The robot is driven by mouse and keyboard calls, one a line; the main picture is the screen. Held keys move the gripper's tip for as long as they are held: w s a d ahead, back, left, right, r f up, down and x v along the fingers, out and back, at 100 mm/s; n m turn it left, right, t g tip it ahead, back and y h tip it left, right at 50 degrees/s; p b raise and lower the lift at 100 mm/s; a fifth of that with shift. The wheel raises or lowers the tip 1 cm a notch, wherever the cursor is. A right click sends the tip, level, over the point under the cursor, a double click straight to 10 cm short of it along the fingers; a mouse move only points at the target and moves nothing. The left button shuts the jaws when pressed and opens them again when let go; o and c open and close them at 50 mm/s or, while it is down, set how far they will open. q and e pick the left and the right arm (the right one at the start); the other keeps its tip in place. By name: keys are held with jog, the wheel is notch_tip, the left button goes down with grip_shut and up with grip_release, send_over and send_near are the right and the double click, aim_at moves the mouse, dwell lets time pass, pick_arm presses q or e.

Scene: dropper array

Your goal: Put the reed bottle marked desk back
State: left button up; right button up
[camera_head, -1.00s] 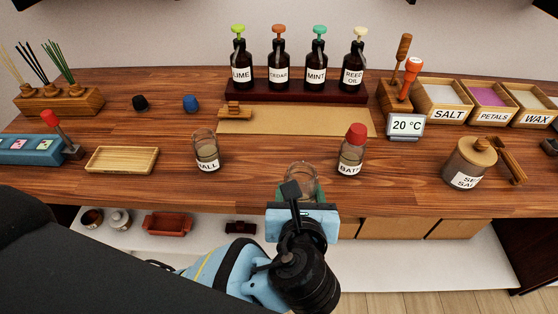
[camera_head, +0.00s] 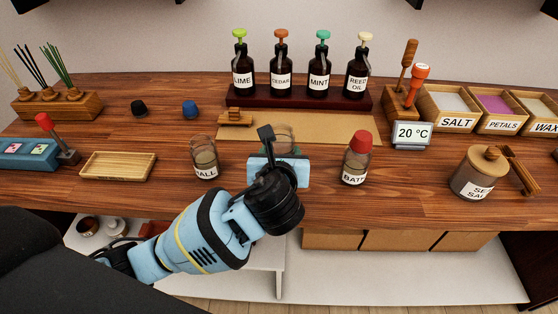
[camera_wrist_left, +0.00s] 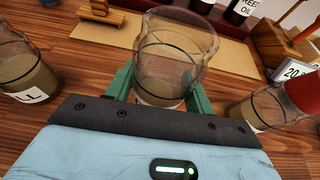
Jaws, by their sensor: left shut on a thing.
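My left gripper (camera_head: 279,150) is shut on a clear glass bottle (camera_head: 280,132), which stands about upright between the other two bottles. In the left wrist view, the green fingers (camera_wrist_left: 160,90) clasp the sides of this bottle (camera_wrist_left: 176,48); it is open-topped and holds pale liquid. Its label is hidden, so I cannot read a mark. I cannot tell whether its base touches the table. An uncapped bottle marked HALL (camera_head: 205,157) stands to the left. A red-capped bottle marked BATH (camera_head: 356,160) stands to the right. My right gripper is out of view.
A tan mat (camera_head: 300,126) lies behind the held bottle, with a small wooden piece (camera_head: 235,118) at its left. Black (camera_head: 139,108) and blue (camera_head: 190,107) caps, a wooden tray (camera_head: 118,166) and reed stand (camera_head: 58,104) are left. Dropper bottles stand on a dark rack (camera_head: 300,98).

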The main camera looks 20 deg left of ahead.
pick_arm(q)
jog(key=f, duration=0.2)
jog(key=w+f+b, duration=0.1)
jog(key=shift+a+f, duration=0.35)
jog(key=shift+f, duration=0.05)
jog(key=shift+r, duration=0.1)
jog(key=o, duration=1.1)
jog(key=shift+s, duration=0.1)
jog(key=p+v, duration=0.2)
jog(key=v, duration=0.9)
jog(key=shift+d, duration=0.1)
jog(key=shift+s+d+r, duration=0.1)
jog(key=shift+s, duration=0.35)
